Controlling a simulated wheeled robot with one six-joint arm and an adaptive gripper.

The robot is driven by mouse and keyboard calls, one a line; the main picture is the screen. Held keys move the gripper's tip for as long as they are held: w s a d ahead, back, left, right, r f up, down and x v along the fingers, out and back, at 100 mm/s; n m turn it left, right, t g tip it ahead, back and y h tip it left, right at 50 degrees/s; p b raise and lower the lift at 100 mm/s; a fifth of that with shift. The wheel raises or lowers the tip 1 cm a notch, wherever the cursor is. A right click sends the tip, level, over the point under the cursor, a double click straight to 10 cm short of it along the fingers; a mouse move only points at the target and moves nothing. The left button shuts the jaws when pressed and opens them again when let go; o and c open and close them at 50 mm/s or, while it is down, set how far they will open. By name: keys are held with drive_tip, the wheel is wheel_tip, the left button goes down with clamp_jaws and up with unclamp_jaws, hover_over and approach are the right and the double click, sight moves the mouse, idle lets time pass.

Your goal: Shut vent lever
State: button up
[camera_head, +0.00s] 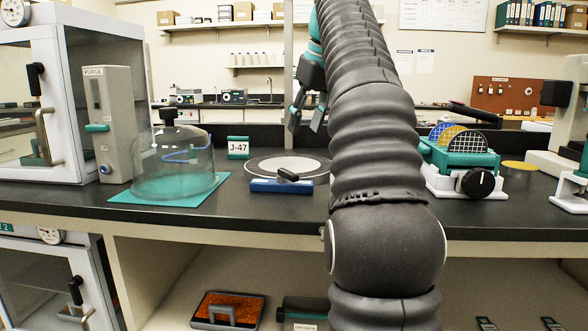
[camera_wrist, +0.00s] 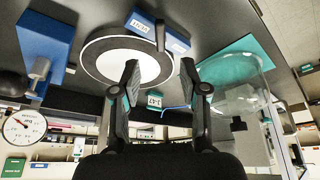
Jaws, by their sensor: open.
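A blue block (camera_head: 283,186) with a black lever (camera_head: 288,174) sits on the bench at the front rim of a round plate (camera_head: 256,163) with a white disc. In the wrist view the blue block (camera_wrist: 178,44) carries small white labels, and the lever (camera_wrist: 160,36) points from it across the plate rim, crosswise to the block. My gripper (camera_head: 306,120) hangs above and behind the plate, fingers down, open and empty. In the wrist view my gripper (camera_wrist: 159,72) has its fingers spread, apart from the lever.
A glass bell jar (camera_head: 172,165) stands on a teal mat (camera_head: 205,192) left of the plate. A grey purge box (camera_head: 112,105) with a teal lever is further left. A wafer rack (camera_head: 462,155) stands right of my arm. Another blue device (camera_wrist: 45,45) shows in the wrist view.

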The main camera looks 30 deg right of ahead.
sight(293, 173)
drive_tip(key=b+x, duration=0.2)
drive_tip(key=x, duration=1)
clamp_jaws()
